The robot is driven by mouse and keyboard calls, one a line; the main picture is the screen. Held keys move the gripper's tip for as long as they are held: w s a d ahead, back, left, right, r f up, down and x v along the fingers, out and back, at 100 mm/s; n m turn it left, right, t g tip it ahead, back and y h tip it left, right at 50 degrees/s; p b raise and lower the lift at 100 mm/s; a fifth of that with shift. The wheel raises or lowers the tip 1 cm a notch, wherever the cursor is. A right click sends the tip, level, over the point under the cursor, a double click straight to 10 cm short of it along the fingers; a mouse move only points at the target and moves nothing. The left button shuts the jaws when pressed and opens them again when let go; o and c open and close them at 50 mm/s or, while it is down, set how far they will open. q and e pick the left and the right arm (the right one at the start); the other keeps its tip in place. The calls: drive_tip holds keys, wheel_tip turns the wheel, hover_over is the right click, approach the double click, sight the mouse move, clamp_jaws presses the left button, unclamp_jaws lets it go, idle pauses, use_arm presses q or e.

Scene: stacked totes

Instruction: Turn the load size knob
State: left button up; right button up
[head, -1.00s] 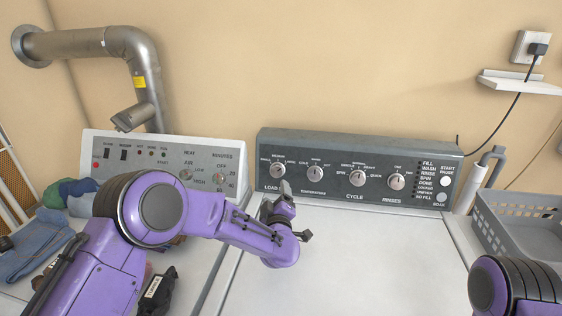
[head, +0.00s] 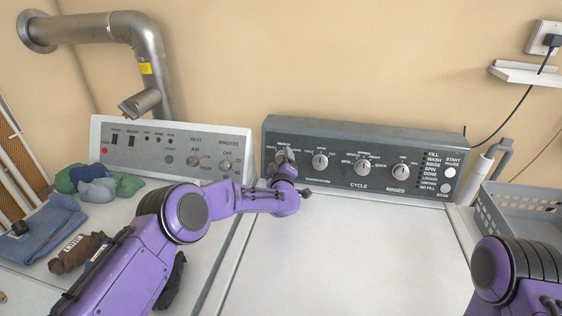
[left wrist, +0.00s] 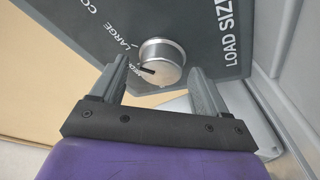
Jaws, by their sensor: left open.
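The load size knob is a round silver knob with a dark pointer line. It shows clearly in the left wrist view (left wrist: 162,62), on the dark grey panel with the printed words LOAD SIZE and LARGE. My left gripper (left wrist: 158,72) is open, with one finger on each side of the knob's lower part. I cannot tell whether the fingers touch it. In the head view my left gripper (head: 285,158) is in front of the left end of the washer panel (head: 330,137) and hides most of that knob. My right gripper is out of view.
The temperature knob (head: 320,161), cycle knob (head: 362,167) and rinses knob (head: 401,171) sit in a row to the right. The dryer panel (head: 180,140) is to the left. A grey basket (head: 520,205) stands at the right. The washer lid (head: 350,250) is clear.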

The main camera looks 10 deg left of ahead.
use_arm(q)
drive_tip(key=shift+f, duration=0.1)
drive_tip(key=c, duration=1)
drive_tip(key=shift+f+n+b, duration=0.2)
drive_tip(key=shift+n+b, duration=0.7)
drive_tip(key=shift+b, duration=0.15)
drive_tip(key=shift+c, duration=0.2)
drive_tip(key=n+g+b, duration=0.1)
drive_tip(key=n+b, duration=0.1)
drive_tip(key=shift+d+n+y, duration=0.1)
drive_tip(key=shift+n+y, duration=0.3)
drive_tip(key=n+g+b, duration=0.1)
drive_tip(key=n+b, duration=0.1)
drive_tip(key=shift+n, duration=0.3)
drive_tip(key=shift+r+n+g+b, duration=0.15)
drive_tip(key=shift+n+g+b, duration=0.55)
drive_tip(key=shift+n, duration=0.9)
